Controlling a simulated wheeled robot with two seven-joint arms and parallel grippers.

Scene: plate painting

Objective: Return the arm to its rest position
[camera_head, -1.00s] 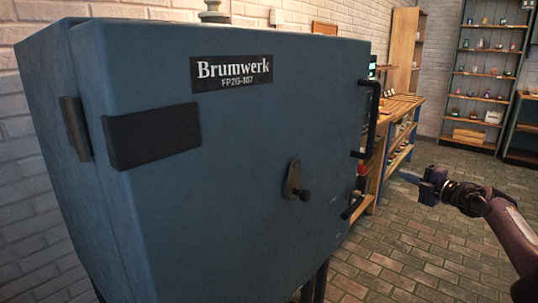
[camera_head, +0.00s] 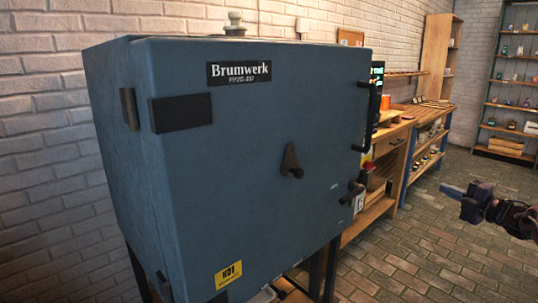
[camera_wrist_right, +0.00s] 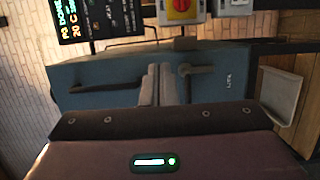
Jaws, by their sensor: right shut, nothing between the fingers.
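My right gripper (camera_head: 452,191) is at the right edge of the head view, over the brick floor and apart from the kiln. Its fingers are shut and empty. They also show closed together in the right wrist view (camera_wrist_right: 160,84). The blue Brumwerk kiln (camera_head: 250,150) fills the left and middle of the head view with its door closed. In the right wrist view the kiln (camera_wrist_right: 225,75) lies beyond the fingers, with its dark handles. My left gripper is not in view.
A wooden workbench (camera_head: 395,143) stands right of the kiln along the wall. Shelves with small items (camera_head: 510,75) stand at the back right. A dark screen (camera_wrist_right: 95,18) and a red knob on a yellow panel (camera_wrist_right: 182,8) show in the right wrist view. Brick floor (camera_head: 430,240) at right is open.

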